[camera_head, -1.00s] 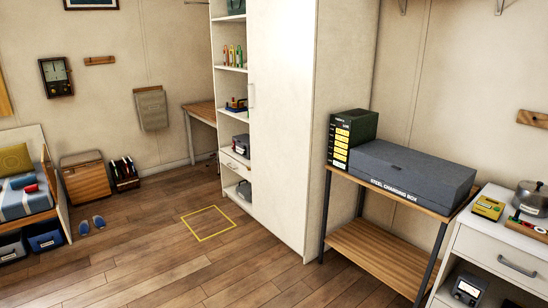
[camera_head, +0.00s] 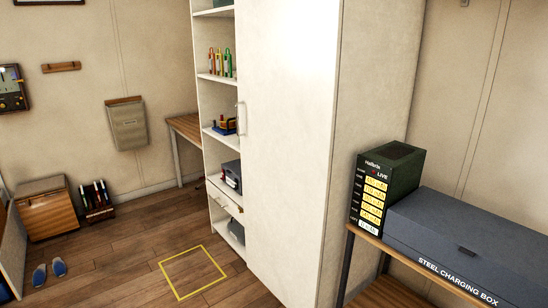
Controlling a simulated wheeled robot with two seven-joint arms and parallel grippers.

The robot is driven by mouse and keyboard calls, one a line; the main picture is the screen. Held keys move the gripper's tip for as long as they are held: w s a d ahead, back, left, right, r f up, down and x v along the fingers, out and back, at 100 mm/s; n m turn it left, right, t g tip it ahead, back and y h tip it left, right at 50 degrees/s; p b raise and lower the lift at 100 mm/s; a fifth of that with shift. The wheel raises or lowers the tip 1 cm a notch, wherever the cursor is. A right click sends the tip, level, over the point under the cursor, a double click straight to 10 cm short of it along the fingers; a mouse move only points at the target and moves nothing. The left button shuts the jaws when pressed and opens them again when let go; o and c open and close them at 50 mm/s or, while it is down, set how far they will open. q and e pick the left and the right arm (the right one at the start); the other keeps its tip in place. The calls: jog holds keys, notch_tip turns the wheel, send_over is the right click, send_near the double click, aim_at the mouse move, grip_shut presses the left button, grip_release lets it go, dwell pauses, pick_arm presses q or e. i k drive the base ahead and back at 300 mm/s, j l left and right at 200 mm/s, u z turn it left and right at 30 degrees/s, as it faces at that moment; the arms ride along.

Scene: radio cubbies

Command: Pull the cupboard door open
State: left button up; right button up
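The tall white cupboard door (camera_head: 288,130) stands in the middle of the head view and looks shut. Its slim vertical handle (camera_head: 241,118) is on the door's left edge. Open shelves (camera_head: 217,78) run along the cupboard's left side, holding several small items. Neither of my grippers shows in the head view.
A yellow floor square (camera_head: 192,271) lies on the wooden floor in front of the cupboard. To the right, a rack carries a dark green box (camera_head: 387,185) and a grey steel charging box (camera_head: 462,240). Blue slippers (camera_head: 49,272) lie at left. The floor between is clear.

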aim_at(289, 53)
jog(key=i, duration=2.05)
